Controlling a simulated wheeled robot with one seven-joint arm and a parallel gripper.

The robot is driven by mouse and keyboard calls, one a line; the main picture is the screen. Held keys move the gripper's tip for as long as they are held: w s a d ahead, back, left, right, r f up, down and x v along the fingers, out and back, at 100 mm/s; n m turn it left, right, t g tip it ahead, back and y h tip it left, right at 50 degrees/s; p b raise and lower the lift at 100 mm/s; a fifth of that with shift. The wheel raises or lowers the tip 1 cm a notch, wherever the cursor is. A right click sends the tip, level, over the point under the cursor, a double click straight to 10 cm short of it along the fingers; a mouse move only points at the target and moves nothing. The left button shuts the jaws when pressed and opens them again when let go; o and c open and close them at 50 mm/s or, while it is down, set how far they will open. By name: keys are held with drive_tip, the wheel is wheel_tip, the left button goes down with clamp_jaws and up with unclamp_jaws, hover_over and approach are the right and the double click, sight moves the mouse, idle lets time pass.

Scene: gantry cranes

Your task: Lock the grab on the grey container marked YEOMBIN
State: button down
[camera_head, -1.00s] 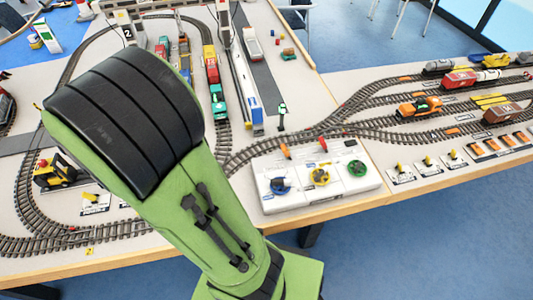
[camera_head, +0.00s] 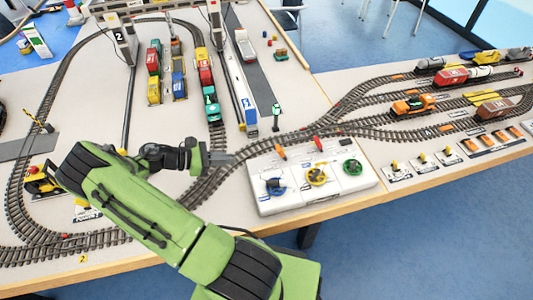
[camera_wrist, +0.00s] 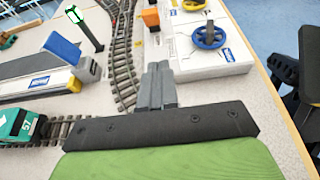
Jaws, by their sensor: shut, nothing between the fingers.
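My gripper (camera_head: 232,157) is shut and empty, above the track just left of the white control box (camera_head: 330,196). The box carries a blue handwheel (camera_head: 274,187), a yellow one (camera_head: 316,176) and a green one (camera_head: 352,167). Behind them are an orange lever (camera_head: 280,153), a red lever (camera_head: 318,143) and a smaller green one. A gantry crane with a number 2 sign (camera_head: 118,36) stands at the upper left. I cannot make out the YEOMBIN container or the grab.
A green signal post (camera_head: 276,118) stands behind the box. A yellow loader (camera_head: 40,181) is at left. Trains fill the right table.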

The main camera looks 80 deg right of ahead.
drive_tip(key=b, duration=0.2)
approach(282, 154)
drive_tip(key=f, duration=0.4)
drive_tip(key=shift+d, duration=0.25)
drive_tip(key=s, duration=0.1)
drive_tip(key=s+d+r, duration=0.1)
drive_tip(key=s+d, duration=0.1)
drive_tip(key=shift+s+r, duration=0.25)
drive_tip(key=shift+r, duration=0.05)
drive_tip(key=shift+d, duration=0.1)
drive_tip(key=shift+r+p, duration=0.2)
drive_tip(key=shift+p, duration=0.1)
drive_tip(key=shift+r+p, duration=0.15)
drive_tip(key=shift+p, duration=0.2)
drive_tip(key=shift+s+d+t+y, duration=0.1)
drive_tip(key=shift+s+t+y, duration=0.15)
drive_tip(key=shift+t+y, duration=0.05)
drive_tip(key=shift+p, duration=0.3)
drive_tip(key=shift+r, duration=0.1)
